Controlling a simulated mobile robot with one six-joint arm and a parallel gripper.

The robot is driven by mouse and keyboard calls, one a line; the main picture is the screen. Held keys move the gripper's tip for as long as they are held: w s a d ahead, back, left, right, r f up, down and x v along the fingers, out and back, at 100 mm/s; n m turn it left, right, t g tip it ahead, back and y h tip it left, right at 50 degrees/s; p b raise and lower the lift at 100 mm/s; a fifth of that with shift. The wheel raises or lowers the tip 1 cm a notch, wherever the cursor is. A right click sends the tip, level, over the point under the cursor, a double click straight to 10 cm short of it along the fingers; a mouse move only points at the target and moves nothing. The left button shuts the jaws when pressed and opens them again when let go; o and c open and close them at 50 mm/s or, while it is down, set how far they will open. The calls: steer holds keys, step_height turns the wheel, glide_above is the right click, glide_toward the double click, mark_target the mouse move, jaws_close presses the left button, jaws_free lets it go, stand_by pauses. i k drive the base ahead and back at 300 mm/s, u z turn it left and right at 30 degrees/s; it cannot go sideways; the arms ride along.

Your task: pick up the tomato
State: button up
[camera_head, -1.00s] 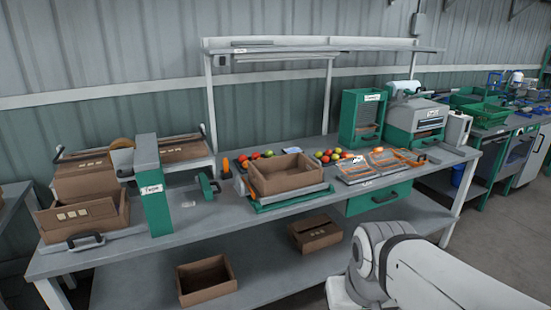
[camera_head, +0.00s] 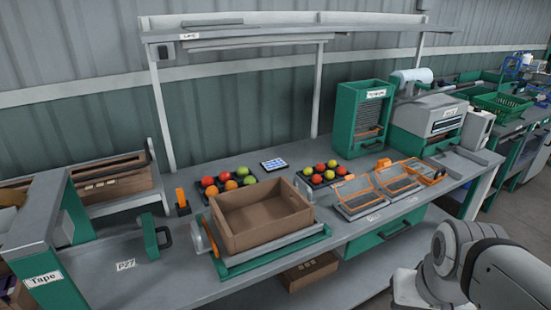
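Several tomatoes lie in two dark trays on the grey workbench (camera_head: 165,275). The left group holds red, orange and green tomatoes, with a red tomato (camera_head: 207,181) at its left side. The right group holds red and yellow-green tomatoes, with a red tomato (camera_head: 341,171) at its right end. I cannot tell which single tomato the task means. Part of my white and grey arm shows at the lower right, in front of the bench. My gripper is outside the view.
An open, empty cardboard box (camera_head: 262,237) stands on a green-framed scale in front of the tomatoes. Orange-edged flat trays (camera_head: 357,208) lie to the right. A green dispenser (camera_head: 361,118) and a grey machine stand behind. A tape station (camera_head: 40,240) stands at left.

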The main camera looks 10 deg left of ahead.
mark_target(231, 185)
steer(key=u, duration=0.5)
steer(key=i, duration=1.1)
steer(key=u, duration=0.85)
